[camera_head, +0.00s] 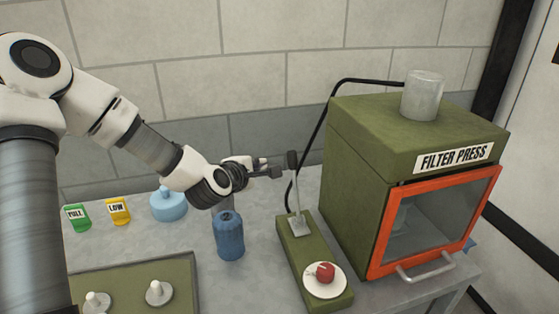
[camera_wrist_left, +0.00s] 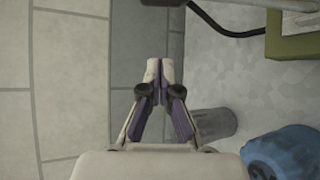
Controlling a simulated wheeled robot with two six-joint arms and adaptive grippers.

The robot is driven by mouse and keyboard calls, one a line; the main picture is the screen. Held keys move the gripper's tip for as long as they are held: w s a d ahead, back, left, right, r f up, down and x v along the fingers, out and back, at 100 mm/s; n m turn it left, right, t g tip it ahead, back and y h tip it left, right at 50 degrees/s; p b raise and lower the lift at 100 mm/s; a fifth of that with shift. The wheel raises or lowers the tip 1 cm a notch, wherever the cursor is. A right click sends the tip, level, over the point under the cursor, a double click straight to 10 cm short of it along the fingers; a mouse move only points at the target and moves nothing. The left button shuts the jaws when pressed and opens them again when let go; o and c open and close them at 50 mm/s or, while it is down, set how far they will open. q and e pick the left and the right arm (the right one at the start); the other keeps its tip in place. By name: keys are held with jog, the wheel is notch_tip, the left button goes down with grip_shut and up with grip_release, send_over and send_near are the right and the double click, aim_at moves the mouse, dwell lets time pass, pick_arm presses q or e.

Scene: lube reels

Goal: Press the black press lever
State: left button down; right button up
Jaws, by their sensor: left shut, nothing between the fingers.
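The press lever has a black knob (camera_head: 292,160) on a pale metal shaft (camera_head: 296,200). It stands nearly upright on a long green base (camera_head: 296,245) left of the filter press. My left gripper (camera_head: 279,171) is shut and empty, its tips just left of the knob in the head view. In the left wrist view, the shut fingertips (camera_wrist_left: 160,65) point toward the lever, with a visible gap. There the black knob (camera_wrist_left: 163,2) is at the top edge, cut off. My right gripper is not in view.
The green filter press (camera_head: 352,180) with an orange-framed door (camera_head: 440,225) stands right of the lever. A red button (camera_head: 325,272) on a white disc is at the base's near end. A blue bottle (camera_head: 229,237) stands below my left gripper. A light blue container (camera_head: 168,205) is farther left.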

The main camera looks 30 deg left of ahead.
aim_at(295, 188)
pick_arm(q)
jog(key=w+d+p, duration=0.2)
jog(key=w, duration=0.3)
jog(key=shift+w+d+f, duration=0.25)
jog(key=shift+d+f, duration=0.1)
jog(key=shift+f, duration=0.1)
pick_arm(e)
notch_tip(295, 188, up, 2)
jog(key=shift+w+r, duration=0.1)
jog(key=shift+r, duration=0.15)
